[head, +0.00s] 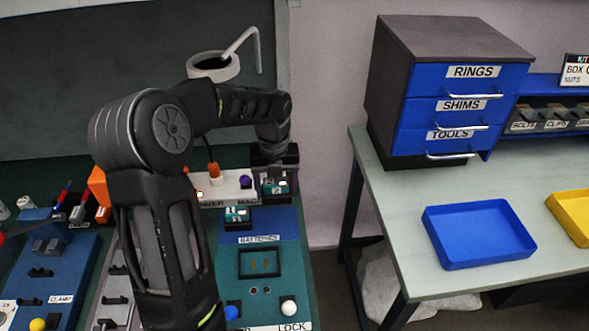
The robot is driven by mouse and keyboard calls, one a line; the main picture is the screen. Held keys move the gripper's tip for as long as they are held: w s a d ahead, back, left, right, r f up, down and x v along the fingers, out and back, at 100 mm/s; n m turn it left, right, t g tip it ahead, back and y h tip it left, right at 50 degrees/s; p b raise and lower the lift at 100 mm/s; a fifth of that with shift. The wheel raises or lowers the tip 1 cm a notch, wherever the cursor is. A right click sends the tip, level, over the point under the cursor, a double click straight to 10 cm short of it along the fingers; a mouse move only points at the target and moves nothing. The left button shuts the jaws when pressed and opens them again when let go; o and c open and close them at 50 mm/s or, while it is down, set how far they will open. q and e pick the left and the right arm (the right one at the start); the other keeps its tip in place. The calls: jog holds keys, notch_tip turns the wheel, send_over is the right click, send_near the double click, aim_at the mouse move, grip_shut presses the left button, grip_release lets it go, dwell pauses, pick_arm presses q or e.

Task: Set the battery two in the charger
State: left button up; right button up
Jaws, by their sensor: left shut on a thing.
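My left gripper (273,168) points down at the back right of the bench and is shut on battery two (278,187), a dark block with a teal face and a small white "2" label. The battery is just below the fingers, at a black holder (279,199) that looks like the charger. I cannot tell whether it is seated in it or just above it. Another teal-faced battery (238,214) stands on the blue "BATTERIES" area (262,227). My right gripper is out of view.
A white block (225,189) with orange and purple parts stands just left of the held battery. A dark square panel (261,263) lies in front. A drawer cabinet (447,90) and blue tray (479,233) are on the right table.

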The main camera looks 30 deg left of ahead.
pick_arm(q)
jog(key=shift+n, duration=0.3)
jog(key=n, duration=0.4)
jog(key=shift+n, duration=0.4)
jog(key=n, duration=0.8)
jog(key=shift+d, duration=0.25)
jog(key=n, duration=0.1)
jog(key=d+n, duration=0.1)
jog(key=n, duration=0.1)
jog(key=w+n, duration=0.1)
jog(key=n, duration=0.1)
jog(key=shift+d, duration=0.3)
jog(key=w+d+n, duration=0.2)
jog(key=d+n, duration=0.2)
jog(key=d, duration=0.5)
jog(key=w+d+r+n, duration=0.1)
jog(key=w+d+n, duration=0.1)
jog(key=d+n, duration=0.3)
jog(key=d, duration=0.4)
jog(key=shift+w+r+n, duration=0.2)
jog(key=shift+n, duration=0.1)
